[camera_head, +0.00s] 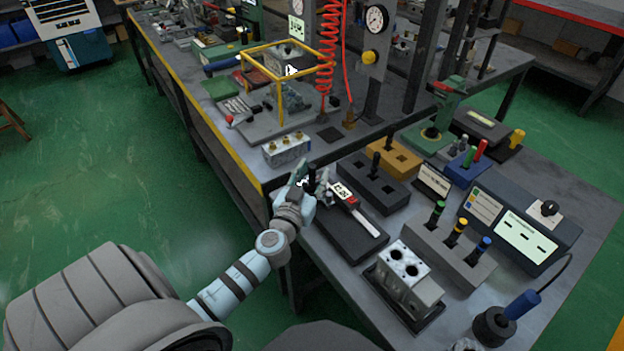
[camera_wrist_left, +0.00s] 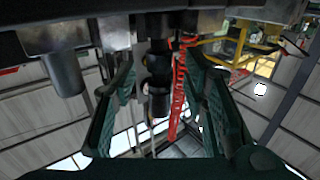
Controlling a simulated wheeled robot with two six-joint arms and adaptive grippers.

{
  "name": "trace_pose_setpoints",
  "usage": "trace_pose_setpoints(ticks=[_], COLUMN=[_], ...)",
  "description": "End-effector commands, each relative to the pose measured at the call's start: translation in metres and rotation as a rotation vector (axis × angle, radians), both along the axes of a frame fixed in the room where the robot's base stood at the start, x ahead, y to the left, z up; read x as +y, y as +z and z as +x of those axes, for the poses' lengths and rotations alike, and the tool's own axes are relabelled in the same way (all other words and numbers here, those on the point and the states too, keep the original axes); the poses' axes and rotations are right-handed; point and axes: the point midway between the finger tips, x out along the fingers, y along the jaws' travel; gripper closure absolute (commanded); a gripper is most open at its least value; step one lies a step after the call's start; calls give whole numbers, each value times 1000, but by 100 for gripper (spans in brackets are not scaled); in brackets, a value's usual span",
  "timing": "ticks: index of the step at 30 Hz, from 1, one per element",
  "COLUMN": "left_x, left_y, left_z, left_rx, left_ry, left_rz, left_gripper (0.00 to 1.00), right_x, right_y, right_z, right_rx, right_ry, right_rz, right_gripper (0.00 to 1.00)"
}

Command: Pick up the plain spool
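My left gripper (camera_head: 309,183) is over the table's near-left edge, at the left end of the dark caliper tray. In the left wrist view its two dark green fingers (camera_wrist_left: 160,100) stand apart, with a black grooved spool (camera_wrist_left: 158,80) between them. Gaps show on both sides of the spool, so the fingers look open around it. In the head view a small dark upright shape (camera_head: 312,178) shows at the fingers; I cannot tell its lower end. My right gripper is not in view.
Close to the gripper are a silver block with brass fittings (camera_head: 287,149) and a digital caliper (camera_head: 352,205). An orange block (camera_head: 394,160) and a grey rack of colour-banded spools (camera_head: 450,254) stand to the right. A bored metal block (camera_head: 404,282) is nearer.

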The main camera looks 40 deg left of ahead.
Motion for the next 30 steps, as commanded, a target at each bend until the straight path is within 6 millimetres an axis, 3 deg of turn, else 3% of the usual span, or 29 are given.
trace_pose_setpoints(ticks=[5,12,23,26,30], left_x=[0,0,0,0,0], left_y=[-1,-1,0,7,31], left_z=[0,0,0,0,0], left_rx=[0,0,0,-1,-3], left_ry=[-1,0,0,0,-1], left_rz=[0,0,0,-2,-1], left_gripper=[62,100,100,100,100], right_x=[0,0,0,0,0], right_y=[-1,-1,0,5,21], right_z=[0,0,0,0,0], right_rx=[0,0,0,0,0], right_ry=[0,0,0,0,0], right_rz=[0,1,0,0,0], right_gripper=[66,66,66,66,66])
